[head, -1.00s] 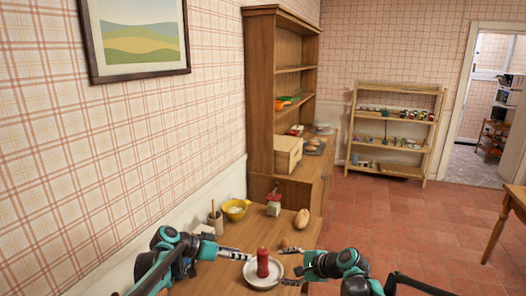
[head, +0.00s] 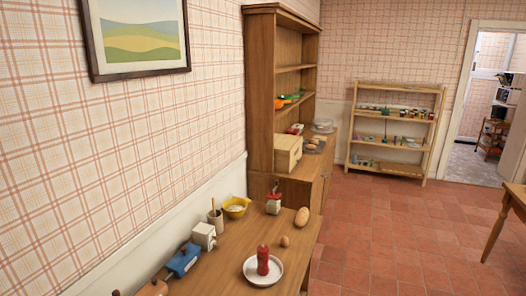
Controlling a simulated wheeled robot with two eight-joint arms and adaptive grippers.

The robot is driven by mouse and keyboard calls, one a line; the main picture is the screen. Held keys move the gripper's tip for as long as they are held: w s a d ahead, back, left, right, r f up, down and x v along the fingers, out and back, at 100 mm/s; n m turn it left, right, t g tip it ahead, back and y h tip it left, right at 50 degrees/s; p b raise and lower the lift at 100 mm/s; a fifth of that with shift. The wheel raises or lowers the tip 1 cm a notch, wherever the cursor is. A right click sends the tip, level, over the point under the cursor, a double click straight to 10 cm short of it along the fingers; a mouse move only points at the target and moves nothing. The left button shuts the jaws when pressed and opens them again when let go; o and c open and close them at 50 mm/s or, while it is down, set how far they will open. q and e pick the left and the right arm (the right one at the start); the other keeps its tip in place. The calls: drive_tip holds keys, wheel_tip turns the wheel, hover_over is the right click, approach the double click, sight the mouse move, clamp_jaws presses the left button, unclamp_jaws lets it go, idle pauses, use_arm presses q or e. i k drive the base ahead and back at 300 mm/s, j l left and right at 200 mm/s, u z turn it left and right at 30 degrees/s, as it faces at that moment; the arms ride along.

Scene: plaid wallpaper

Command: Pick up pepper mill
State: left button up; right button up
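A red, upright, bottle-shaped thing (head: 263,260) stands on a round white plate (head: 277,276) near the front of the wooden table. It may be the pepper mill, but it is too small to be sure. A red-and-white thing with a boxy base (head: 273,206) stands farther back on the table; I cannot tell whether it is a mill. Neither of my grippers is in view.
The wooden table (head: 228,266) also holds a bread loaf (head: 302,217), an egg-like thing (head: 285,241), a yellow bowl (head: 236,208), a cup with a stick (head: 215,221), a white box (head: 204,237) and a blue box (head: 183,260). A hutch (head: 260,100) stands behind.

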sight(262, 268)
drive_tip(key=l, duration=0.8)
drive_tip(key=i+l, duration=0.75)
drive_tip(key=l, duration=0.15)
drive_tip(key=i, duration=0.2)
